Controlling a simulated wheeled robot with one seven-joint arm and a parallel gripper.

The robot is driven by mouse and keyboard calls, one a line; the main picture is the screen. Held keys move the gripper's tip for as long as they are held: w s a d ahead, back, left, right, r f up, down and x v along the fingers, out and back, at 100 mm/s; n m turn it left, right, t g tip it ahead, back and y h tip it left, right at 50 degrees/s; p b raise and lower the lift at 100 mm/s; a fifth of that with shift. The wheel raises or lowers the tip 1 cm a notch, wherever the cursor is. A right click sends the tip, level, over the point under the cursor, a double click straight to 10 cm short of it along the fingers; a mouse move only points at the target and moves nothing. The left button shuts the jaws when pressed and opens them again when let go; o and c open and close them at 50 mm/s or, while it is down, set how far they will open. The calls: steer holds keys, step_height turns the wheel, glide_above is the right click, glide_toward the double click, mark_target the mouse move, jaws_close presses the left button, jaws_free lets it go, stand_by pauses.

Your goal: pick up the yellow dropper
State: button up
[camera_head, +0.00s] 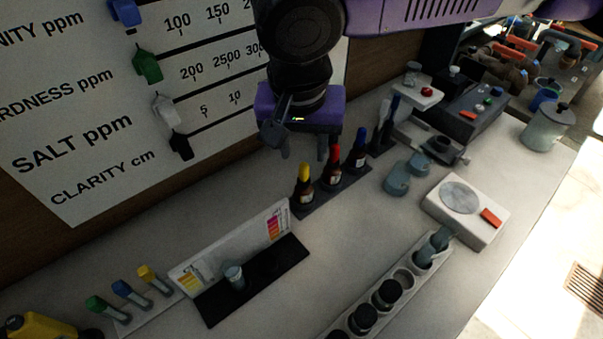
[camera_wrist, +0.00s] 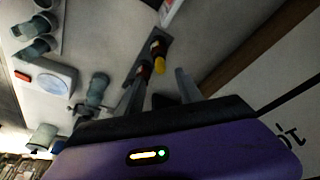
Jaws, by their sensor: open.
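The yellow dropper (camera_head: 303,188) is a dark bottle with a yellow cap and a pale label. It stands upright at the near left end of a dark rack, beside a red-capped and a blue-capped bottle. My gripper (camera_head: 304,150) is open and empty, fingers pointing down, just above and behind the row in the head view. In the wrist view the yellow cap (camera_wrist: 159,66) shows near the gap between my fingers (camera_wrist: 163,84); I see no contact. The lower part of the yellow dropper is hard to make out there.
The red-capped bottle (camera_head: 332,165) and blue-capped bottle (camera_head: 358,152) stand close on the right. A colour chart stand (camera_head: 255,285) with a small cup is in front. A white scale (camera_head: 463,209) stands at right. A lettered board (camera_head: 110,90) rises behind.

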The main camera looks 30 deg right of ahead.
mark_target(304, 165)
steer(key=x, duration=0.6)
steer(key=shift+w+d+f+p, duration=0.15)
steer(key=shift+f+p, duration=0.1)
steer(key=shift+p, duration=0.15)
steer(key=shift+c, duration=0.2)
steer(key=c, duration=0.7)
